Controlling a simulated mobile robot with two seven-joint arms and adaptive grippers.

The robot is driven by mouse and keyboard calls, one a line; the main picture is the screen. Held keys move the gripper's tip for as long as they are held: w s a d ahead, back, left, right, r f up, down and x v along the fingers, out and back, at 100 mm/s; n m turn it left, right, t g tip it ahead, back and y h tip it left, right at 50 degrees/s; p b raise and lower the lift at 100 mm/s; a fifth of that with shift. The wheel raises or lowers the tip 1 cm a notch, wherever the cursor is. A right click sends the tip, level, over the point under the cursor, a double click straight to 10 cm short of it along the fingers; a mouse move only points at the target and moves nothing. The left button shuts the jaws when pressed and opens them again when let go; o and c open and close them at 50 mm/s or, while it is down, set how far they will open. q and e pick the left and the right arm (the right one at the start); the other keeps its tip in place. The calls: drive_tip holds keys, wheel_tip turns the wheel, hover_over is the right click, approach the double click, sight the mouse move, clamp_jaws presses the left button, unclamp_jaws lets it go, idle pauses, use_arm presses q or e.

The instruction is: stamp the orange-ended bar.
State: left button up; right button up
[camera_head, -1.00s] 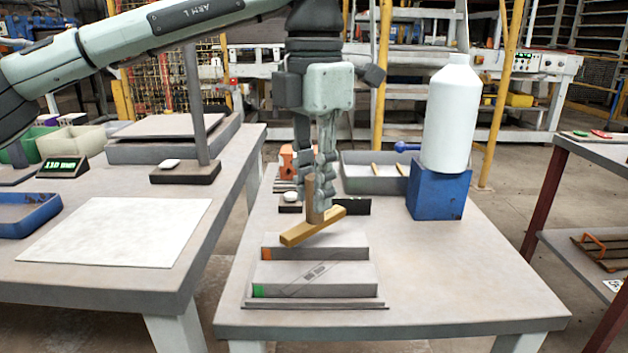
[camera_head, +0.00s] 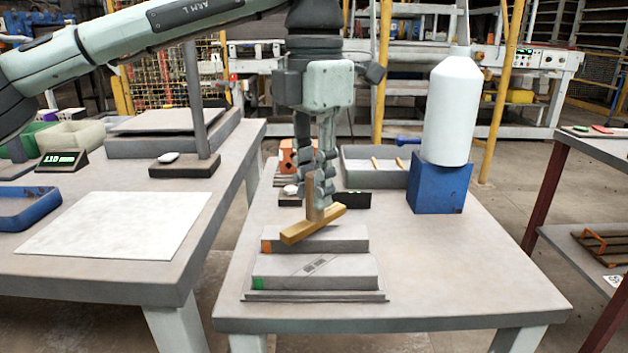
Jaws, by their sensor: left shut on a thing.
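My left gripper (camera_head: 316,198) is shut on the upright wooden handle of a stamp (camera_head: 313,225). Its yellow-brown bar-shaped base lies slantwise in the picture below the fingers. My right gripper is not in view.
Both bars lie on a grey tray (camera_head: 300,297). A blue block (camera_head: 438,190) with a white bottle (camera_head: 453,110) stands to the right. A grey bin (camera_head: 365,179) is behind. A left table holds a white sheet (camera_head: 110,225). The right front of the near table is clear.

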use_arm(q)
drive_tip(key=shift+f+b, duration=0.35)
drive_tip(key=shift+f, duration=0.2)
idle(1.3)
drive_tip(key=shift+r+p, duration=2.7)
drive_tip(key=shift+r, duration=0.9)
drive_tip(key=shift+f, duration=0.1)
